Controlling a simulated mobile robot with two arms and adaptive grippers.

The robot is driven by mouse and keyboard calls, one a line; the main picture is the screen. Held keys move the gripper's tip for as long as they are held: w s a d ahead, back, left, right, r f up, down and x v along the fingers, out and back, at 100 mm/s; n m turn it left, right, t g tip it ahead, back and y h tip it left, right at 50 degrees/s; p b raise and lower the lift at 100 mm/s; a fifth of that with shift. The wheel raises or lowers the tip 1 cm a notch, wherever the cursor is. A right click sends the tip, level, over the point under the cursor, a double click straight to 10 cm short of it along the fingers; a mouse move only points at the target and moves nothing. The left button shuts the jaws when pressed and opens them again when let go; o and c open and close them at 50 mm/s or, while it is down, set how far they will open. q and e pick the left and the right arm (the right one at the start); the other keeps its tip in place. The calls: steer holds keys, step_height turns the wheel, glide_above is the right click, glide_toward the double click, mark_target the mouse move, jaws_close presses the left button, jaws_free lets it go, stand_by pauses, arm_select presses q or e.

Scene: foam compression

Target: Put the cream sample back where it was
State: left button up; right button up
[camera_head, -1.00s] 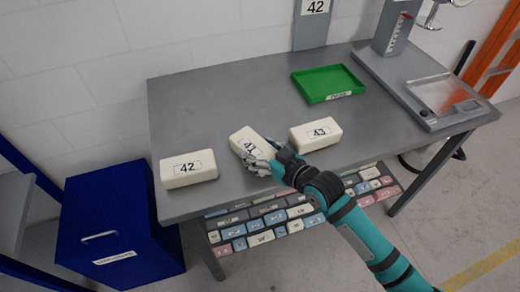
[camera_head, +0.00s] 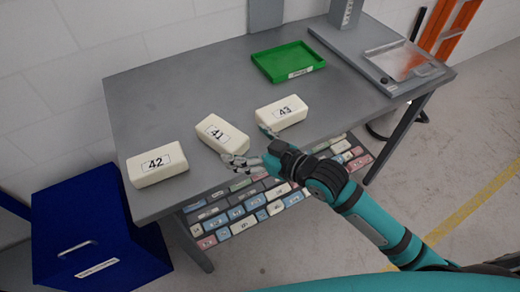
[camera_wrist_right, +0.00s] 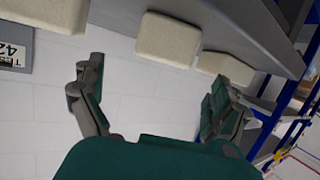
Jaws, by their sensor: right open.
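Three cream blocks rest on the grey table in the head view: block 42 (camera_head: 157,177) at the left, block 41 (camera_head: 222,148) in the middle and block 43 (camera_head: 282,124) at the right. Block 41 sits at a different slant from the other two. My right gripper (camera_head: 246,146) is open and empty at the table's front edge, just in front of block 41; I cannot tell whether a finger touches it. My left gripper is not in view.
A green tray (camera_head: 262,66) lies at the table's back. A scale-like device with a metal plate (camera_head: 397,62) stands at the right. Coloured samples (camera_head: 235,213) fill a shelf below the front edge. A blue bin (camera_head: 95,225) stands at the left.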

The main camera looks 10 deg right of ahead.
steer(key=shift+v, duration=2.4)
steer(key=shift+f, duration=0.1)
